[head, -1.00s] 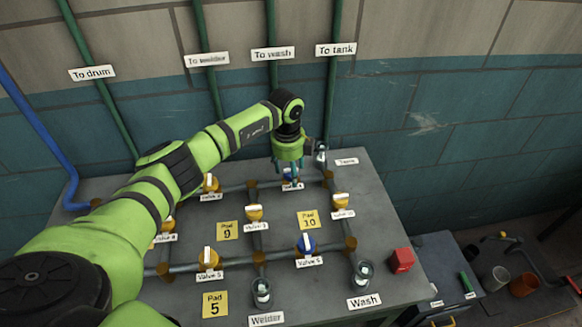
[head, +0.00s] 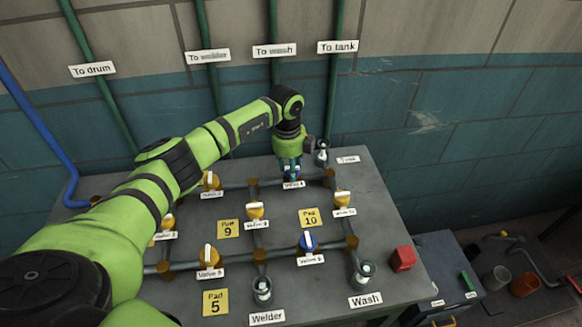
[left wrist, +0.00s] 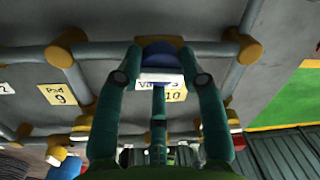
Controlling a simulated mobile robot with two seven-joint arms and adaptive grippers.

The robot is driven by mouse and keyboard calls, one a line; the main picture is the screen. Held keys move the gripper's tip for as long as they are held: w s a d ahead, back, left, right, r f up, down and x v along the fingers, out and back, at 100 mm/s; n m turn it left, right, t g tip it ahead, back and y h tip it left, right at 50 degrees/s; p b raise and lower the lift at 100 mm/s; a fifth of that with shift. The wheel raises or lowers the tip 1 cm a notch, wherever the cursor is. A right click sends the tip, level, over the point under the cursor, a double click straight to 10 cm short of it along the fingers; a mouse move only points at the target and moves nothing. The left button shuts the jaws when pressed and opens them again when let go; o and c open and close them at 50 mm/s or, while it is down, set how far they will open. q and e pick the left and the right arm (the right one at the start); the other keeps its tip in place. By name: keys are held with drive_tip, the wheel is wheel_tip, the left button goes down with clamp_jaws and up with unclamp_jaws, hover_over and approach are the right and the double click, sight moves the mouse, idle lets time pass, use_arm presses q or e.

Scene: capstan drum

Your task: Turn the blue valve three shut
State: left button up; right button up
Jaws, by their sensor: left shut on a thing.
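A blue valve (head: 291,175) sits on the back pipe run of the grey bench, with a white label in front of it whose number I cannot read surely. My left gripper (head: 292,168) points down over this valve and is shut on it. In the left wrist view the blue knob (left wrist: 160,56) lies between my two fingers, which are on either side of it. My right gripper is out of view.
Yellow valves (head: 255,211) and (head: 342,199) sit on nearby pipes. A small gauge-like fitting (head: 322,155) stands close right of my gripper. A red block (head: 403,259) lies at the bench's right edge. Green pipes run up the wall behind.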

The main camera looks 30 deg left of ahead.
use_arm(q)
drive_tip(key=m+b, duration=0.1)
drive_tip(key=m, duration=0.1)
drive_tip(key=m+b, duration=0.1)
drive_tip(key=m, duration=0.1)
drive_tip(key=shift+s+d+f+b, duration=0.15)
drive_tip(key=shift+f+b, duration=0.2)
drive_tip(key=shift+f, duration=0.05)
drive_tip(key=m+b, duration=0.3)
drive_tip(key=m, duration=0.1)
drive_tip(key=shift+m+g, duration=0.3)
drive_tip(key=shift+g, duration=0.1)
drive_tip(key=m+b, duration=0.2)
drive_tip(key=m, duration=0.2)
drive_tip(key=shift+m+h, duration=0.3)
drive_tip(key=shift+a+m+g+b, duration=0.15)
drive_tip(key=shift+m+b, duration=0.25)
drive_tip(key=shift+m, duration=0.55)
drive_tip(key=shift+a+m+g+b, duration=0.15)
drive_tip(key=shift+m+b, duration=0.2)
drive_tip(key=shift+m, duration=0.6)
drive_tip(key=shift+d+r, duration=0.1)
drive_tip(key=o, duration=1.1)
drive_tip(key=shift+o, duration=0.2)
drive_tip(key=shift+r, duration=0.15)
drive_tip(key=shift+r, duration=0.1)
